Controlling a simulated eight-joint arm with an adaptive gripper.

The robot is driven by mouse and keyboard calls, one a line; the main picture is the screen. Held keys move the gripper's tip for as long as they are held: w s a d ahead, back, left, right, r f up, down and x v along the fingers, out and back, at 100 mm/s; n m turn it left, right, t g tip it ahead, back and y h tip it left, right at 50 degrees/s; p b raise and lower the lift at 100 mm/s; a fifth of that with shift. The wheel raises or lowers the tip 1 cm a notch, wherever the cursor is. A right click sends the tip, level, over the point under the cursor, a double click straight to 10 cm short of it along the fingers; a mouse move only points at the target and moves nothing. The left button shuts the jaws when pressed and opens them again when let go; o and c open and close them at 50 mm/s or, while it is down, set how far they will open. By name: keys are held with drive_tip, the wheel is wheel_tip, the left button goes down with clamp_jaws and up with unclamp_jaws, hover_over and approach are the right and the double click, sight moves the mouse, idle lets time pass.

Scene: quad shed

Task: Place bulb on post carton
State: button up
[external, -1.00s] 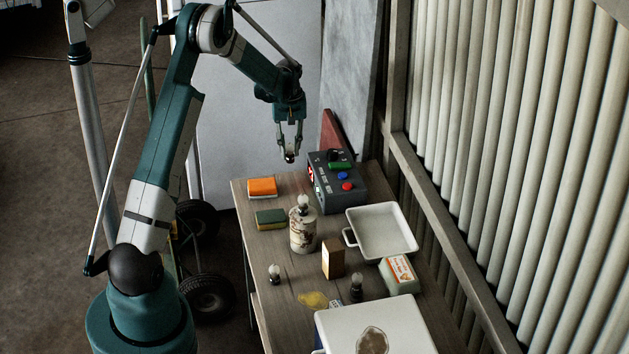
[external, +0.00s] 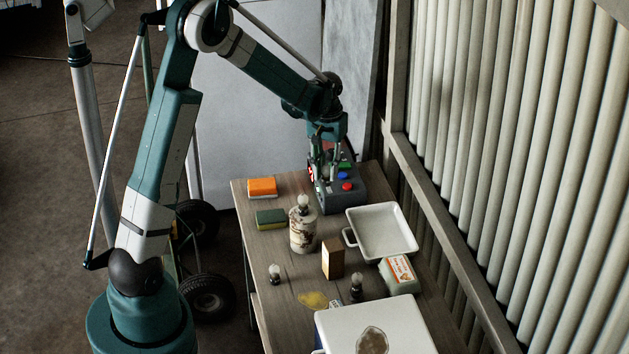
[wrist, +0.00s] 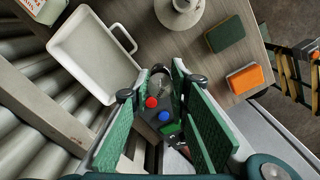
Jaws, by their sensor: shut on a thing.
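My gripper (external: 326,178) is shut on a small bulb, which shows between the green finger pads in the wrist view (wrist: 159,88). The gripper hangs over the near-left part of the grey control box in the external view. I cannot tell for sure which box is the post carton. A small upright tan box (external: 333,260) stands mid-table, and a pale carton with an orange-and-white label (external: 399,270) lies at the right. Other bulbs stand on the table, one at the left (external: 274,275) and one near the front (external: 356,287).
The control box (external: 347,198) has coloured buttons. A white dish (external: 383,232) and a patterned bottle (external: 303,232) with a clear round top stand nearby. An orange sponge (external: 262,187) and a green sponge (external: 270,219) lie left. A large white box (external: 340,325) fills the front; ribbed wall at right.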

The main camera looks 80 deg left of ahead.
drive_tip(key=s+d+r+m, duration=0.1)
drive_tip(key=d+r+m, duration=0.1)
drive_tip(key=d, duration=0.8)
drive_tip(key=s+d+r+m, duration=0.2)
drive_tip(key=d+m, duration=0.1)
drive_tip(key=d, duration=0.7)
drive_tip(key=shift+d, duration=0.25)
drive_tip(key=shift+f, duration=0.15)
approach(334, 247)
drive_tip(key=shift+a, duration=0.1)
drive_tip(key=shift+f, duration=2)
drive_tip(key=shift+f+b, duration=0.2)
drive_tip(key=shift+b, duration=0.25)
drive_tip(key=o, duration=0.9)
